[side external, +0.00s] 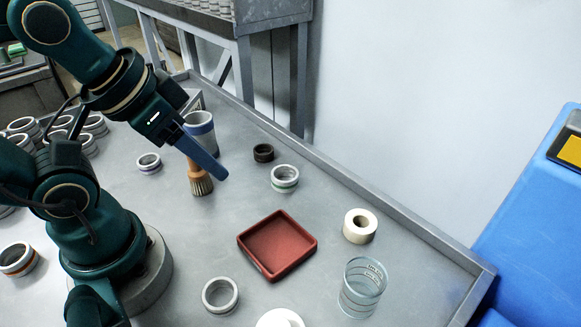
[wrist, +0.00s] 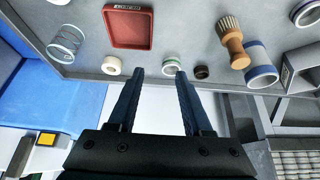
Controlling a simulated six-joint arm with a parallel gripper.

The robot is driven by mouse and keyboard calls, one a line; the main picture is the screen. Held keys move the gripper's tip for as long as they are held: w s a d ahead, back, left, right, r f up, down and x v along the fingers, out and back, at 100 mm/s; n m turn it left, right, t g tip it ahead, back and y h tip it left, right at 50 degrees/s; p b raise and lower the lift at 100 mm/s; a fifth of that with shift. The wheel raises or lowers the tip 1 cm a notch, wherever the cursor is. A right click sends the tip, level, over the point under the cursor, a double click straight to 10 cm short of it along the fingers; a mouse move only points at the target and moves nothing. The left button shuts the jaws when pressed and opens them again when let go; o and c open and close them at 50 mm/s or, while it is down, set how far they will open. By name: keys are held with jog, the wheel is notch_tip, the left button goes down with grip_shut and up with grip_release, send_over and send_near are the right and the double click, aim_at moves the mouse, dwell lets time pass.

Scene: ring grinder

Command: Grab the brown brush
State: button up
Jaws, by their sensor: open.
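The brown brush (side external: 199,178) stands upright on the grey table in the side view, bristles down, with its wooden handle partly behind my gripper finger. In the wrist view the brush (wrist: 233,45) shows at the upper right, outside the space between my fingers. My gripper (side external: 220,176) is in the air close to the brush in the side view. In the wrist view my gripper (wrist: 159,72) shows two fingers apart with nothing held between them.
A grey-blue cup (side external: 201,130) stands right behind the brush. A red tray (side external: 277,246), a white tape roll (side external: 360,226), a glass beaker (side external: 363,287) and several rings, such as the green-banded ring (side external: 285,178), stand on the table. A raised rim edges the table.

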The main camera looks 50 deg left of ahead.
jog(key=o, duration=0.6)
jog(key=m+g, duration=0.4)
jog(key=m, duration=0.4)
send_over(198, 176)
jog(key=w+d, duration=0.2)
jog(key=w, duration=0.1)
notch_tip(198, 176, down, 7)
jog(key=shift+n+g, duration=0.6)
jog(key=shift+g, duration=0.1)
jog(key=s+a+f, duration=0.2)
jog(key=a+f, duration=0.1)
jog(key=shift+a, duration=0.2)
jog(key=shift+s+a+f, duration=0.15)
jog(key=shift+s+f, duration=0.05)
jog(key=shift+f, duration=2.4)
